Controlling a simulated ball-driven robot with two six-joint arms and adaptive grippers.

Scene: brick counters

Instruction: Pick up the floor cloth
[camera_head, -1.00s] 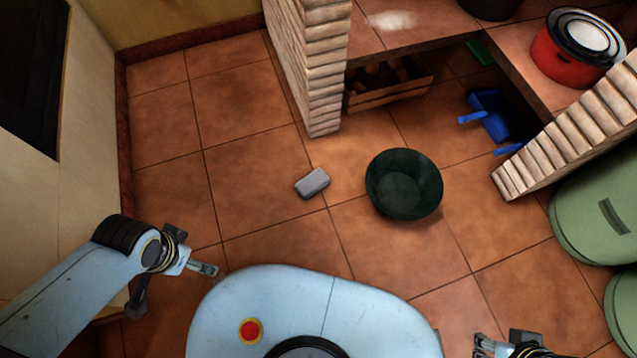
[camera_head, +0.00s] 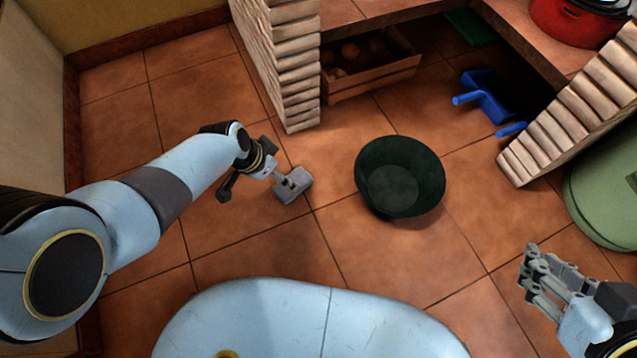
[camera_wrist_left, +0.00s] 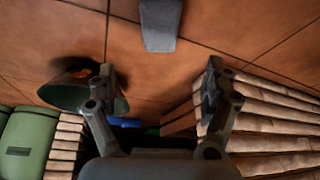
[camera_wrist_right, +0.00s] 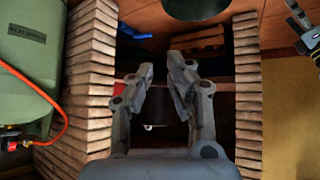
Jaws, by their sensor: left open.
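The floor cloth (camera_head: 293,188) is a small grey folded block on the tiled floor, left of the green basin. It also shows at the top of the left wrist view (camera_wrist_left: 160,24), beyond the fingertips and apart from them. My left gripper (camera_head: 290,180) is open and empty, and in the head view it overlaps the cloth and hides part of it. Its spread fingers show in the left wrist view (camera_wrist_left: 157,80). My right gripper (camera_head: 535,275) is at the lower right over the floor, away from the cloth. Its fingers (camera_wrist_right: 160,75) stand apart with nothing between them.
A dark green basin (camera_head: 400,177) stands right of the cloth. A brick pillar (camera_head: 290,70) rises behind it, with a wooden crate (camera_head: 375,78) under the counter. A blue dustpan (camera_head: 487,97) lies further right. The floor between cloth and my base is clear.

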